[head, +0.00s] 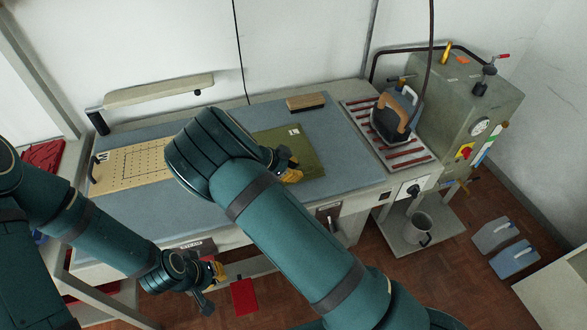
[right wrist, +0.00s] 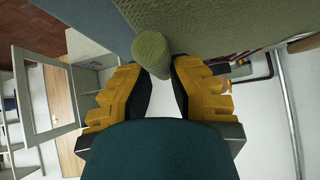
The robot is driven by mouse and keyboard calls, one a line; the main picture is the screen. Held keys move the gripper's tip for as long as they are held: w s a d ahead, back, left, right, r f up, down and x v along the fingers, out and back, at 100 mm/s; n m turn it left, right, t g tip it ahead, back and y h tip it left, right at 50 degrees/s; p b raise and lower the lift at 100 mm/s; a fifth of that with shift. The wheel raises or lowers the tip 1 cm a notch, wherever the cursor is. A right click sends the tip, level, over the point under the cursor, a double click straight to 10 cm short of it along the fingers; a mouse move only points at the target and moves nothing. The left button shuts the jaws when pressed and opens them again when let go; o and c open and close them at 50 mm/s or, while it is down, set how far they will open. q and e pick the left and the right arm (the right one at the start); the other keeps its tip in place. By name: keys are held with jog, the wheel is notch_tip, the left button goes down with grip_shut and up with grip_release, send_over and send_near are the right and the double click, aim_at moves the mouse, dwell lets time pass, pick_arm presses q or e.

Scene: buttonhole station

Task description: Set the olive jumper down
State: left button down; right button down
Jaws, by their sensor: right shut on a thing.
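The olive jumper (head: 308,155) lies as a flat, folded-looking panel on the blue-grey table top, right of centre, partly covered by my right arm. In the right wrist view its knit (right wrist: 205,22) fills the top, with a rounded olive roll (right wrist: 151,52) at the fingertips. My right gripper (head: 289,167) is at the jumper's near part, its yellow fingers (right wrist: 160,75) shut on the olive roll. My left gripper (head: 211,277) is low in front of the table edge, away from the jumper; its finger opening is unclear.
A perforated tan board (head: 130,166) lies at the table's left. A wooden-backed brush (head: 306,102) is behind the jumper. An iron (head: 392,117) stands on a slatted rest at the right, beside a grey machine (head: 460,95). Bare table (head: 350,150) lies right of the jumper.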

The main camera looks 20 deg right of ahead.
jog(key=c, duration=1)
grip_release()
jog(key=shift+a+r, duration=0.1)
jog(key=shift+r, duration=0.05)
jog(key=v, duration=1.2)
jog(key=shift+b, duration=0.35)
jog(key=shift+s, duration=0.1)
